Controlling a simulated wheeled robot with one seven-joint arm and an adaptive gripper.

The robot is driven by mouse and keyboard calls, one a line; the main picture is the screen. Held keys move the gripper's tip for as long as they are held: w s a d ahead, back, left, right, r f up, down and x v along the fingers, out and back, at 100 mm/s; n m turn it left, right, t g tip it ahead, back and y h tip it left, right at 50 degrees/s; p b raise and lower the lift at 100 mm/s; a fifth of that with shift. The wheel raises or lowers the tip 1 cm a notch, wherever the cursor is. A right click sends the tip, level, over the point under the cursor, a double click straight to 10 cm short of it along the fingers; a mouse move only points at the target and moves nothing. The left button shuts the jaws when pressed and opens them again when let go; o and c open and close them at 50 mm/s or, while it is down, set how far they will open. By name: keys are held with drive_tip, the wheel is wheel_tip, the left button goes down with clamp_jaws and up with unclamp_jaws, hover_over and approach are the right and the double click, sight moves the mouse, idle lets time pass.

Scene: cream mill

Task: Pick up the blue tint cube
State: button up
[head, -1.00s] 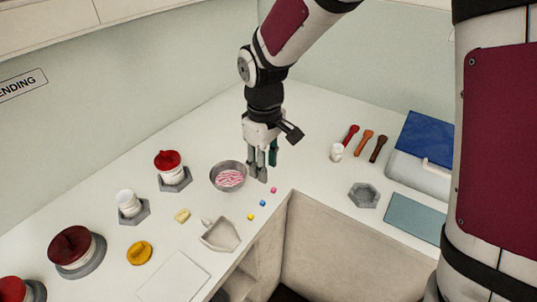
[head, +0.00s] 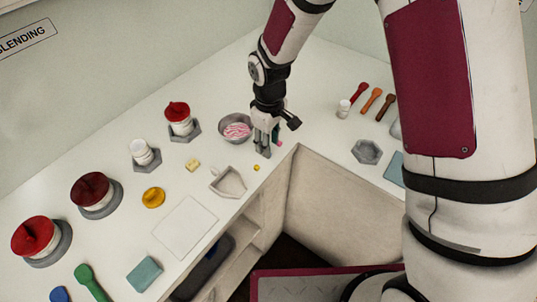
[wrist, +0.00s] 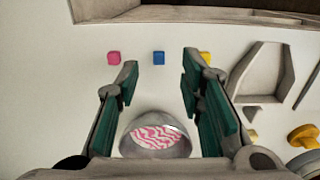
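The blue tint cube (wrist: 158,57) lies on the white counter. In the wrist view it shows between the fingertips of my gripper (wrist: 160,67), slightly beyond them, and no contact shows. My gripper is open with nothing between its fingers. In the head view my gripper (head: 263,153) points down at the counter near the front edge and hides the blue cube. A pink cube (wrist: 114,57) is left of the blue one in the wrist view. A yellow cube (wrist: 205,58) is to its right, close to the right fingertip.
A metal bowl (head: 235,128) with pink-and-white striped contents stands just beside my gripper. A grey scoop-shaped tray (head: 229,184) lies near the yellow cube. Red-lidded jars (head: 178,119) stand farther left. The counter's inner corner edge (head: 296,146) is close on the right.

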drive_tip(key=shift+w+a+f+p, duration=0.15)
drive_tip(key=shift+f+p, duration=0.25)
drive_tip(key=shift+f, duration=1.65)
drive_tip(key=c, duration=0.7)
